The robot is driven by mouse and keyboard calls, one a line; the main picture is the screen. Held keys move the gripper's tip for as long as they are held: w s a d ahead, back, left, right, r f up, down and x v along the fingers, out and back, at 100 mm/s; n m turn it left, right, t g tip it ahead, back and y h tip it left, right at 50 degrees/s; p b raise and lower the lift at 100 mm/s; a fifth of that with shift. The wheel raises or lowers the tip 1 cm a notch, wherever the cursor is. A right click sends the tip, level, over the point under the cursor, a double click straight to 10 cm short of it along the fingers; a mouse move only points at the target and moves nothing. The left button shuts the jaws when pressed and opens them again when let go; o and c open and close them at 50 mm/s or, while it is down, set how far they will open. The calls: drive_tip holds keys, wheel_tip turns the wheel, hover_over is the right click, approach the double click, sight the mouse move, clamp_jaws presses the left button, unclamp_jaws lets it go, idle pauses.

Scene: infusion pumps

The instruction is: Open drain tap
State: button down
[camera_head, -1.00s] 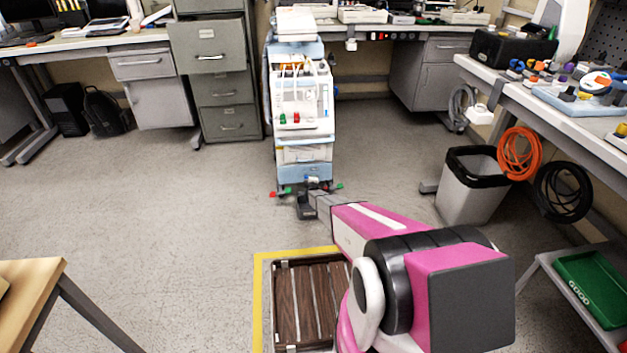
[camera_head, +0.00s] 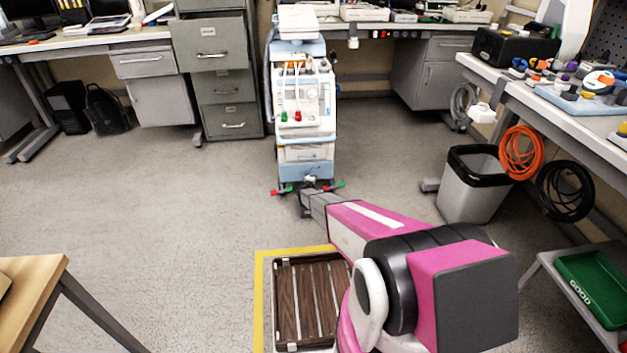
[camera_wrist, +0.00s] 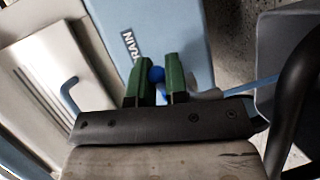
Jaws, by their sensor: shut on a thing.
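A tall white and light-blue medical machine (camera_head: 303,110) stands on the floor at the back centre. In the wrist view its light-blue panel (camera_wrist: 165,30) carries a label ending in "RAIN", partly cut off. A small blue tap knob (camera_wrist: 157,74) sits just below the label. My gripper (camera_wrist: 157,78) has green fingers shut on the blue knob, one on each side. Most of the tap body is hidden behind the fingers. In the head view my gripper reaches the foot of the machine, and the tap is too small to make out there.
Red and green pieces (camera_head: 335,186) stick out at the machine's base. A grey bin (camera_head: 470,187) with a black liner stands to the right. A slatted brown crate (camera_head: 282,305) lies on the floor in front, inside a yellow border. The floor left of the machine is clear.

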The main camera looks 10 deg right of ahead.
drive_tip(key=c, duration=1.2)
unclamp_jaws()
drive_tip(key=shift+o, duration=0.2)
drive_tip(key=shift+f+y, duration=0.1)
drive_tip(key=shift+y, duration=0.4)
drive_tip(key=shift+w+d+n+t+y, duration=0.2)
drive_tip(key=shift+w+n+t+y, duration=0.05)
drive_tip(key=shift+n+y, duration=0.5)
drive_tip(key=shift+w+d+n+t+y, duration=0.2)
drive_tip(key=shift+n+y, duration=0.4)
drive_tip(key=shift+y, duration=0.25)
drive_tip(key=shift+w+d+n+t+y, duration=0.15)
drive_tip(key=shift+w+n+t+y, duration=0.1)
drive_tip(key=shift+n+y, duration=0.5)
drive_tip(key=shift+w+d+n+y, duration=0.1)
drive_tip(key=shift+w+n+y, duration=0.1)
drive_tip(key=shift+n+y, duration=0.55)
drive_tip(key=shift+w+y, duration=0.15)
drive_tip(key=shift+y, duration=0.35)
